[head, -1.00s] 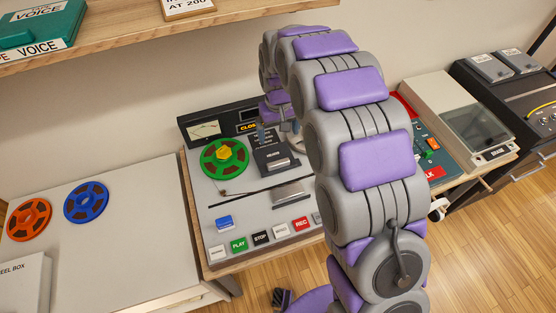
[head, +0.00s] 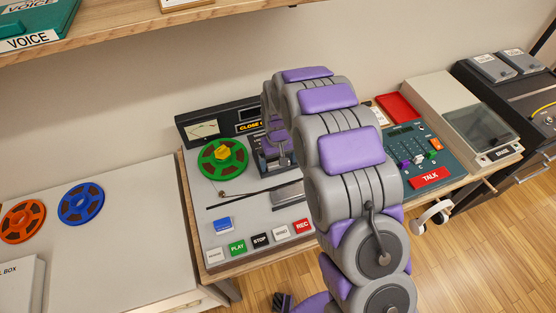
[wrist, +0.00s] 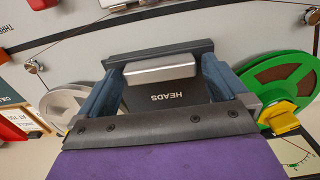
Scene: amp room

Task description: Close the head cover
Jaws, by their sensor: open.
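The head cover (wrist: 168,98) is a dark piece lettered HEADS on the tape deck (head: 217,262). In the wrist view it lies between the fingers of my gripper (wrist: 161,70), with a silver block (wrist: 160,69) and a dark upright edge (wrist: 160,50) beyond the lettering. My gripper is open, its blue-grey fingers on either side of the cover. I cannot tell whether they touch it. In the head view my arm and gripper hide most of the cover. The deck's display (head: 248,127) starts with CLOSE.
A green reel (head: 222,159) with a yellow hub sits left of the cover. A pale reel (wrist: 65,105) is on its other side. Labelled buttons (head: 260,240) line the deck's front. A TALK panel (head: 430,178) stands right. The left table (head: 120,240) is mostly clear, with two reels.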

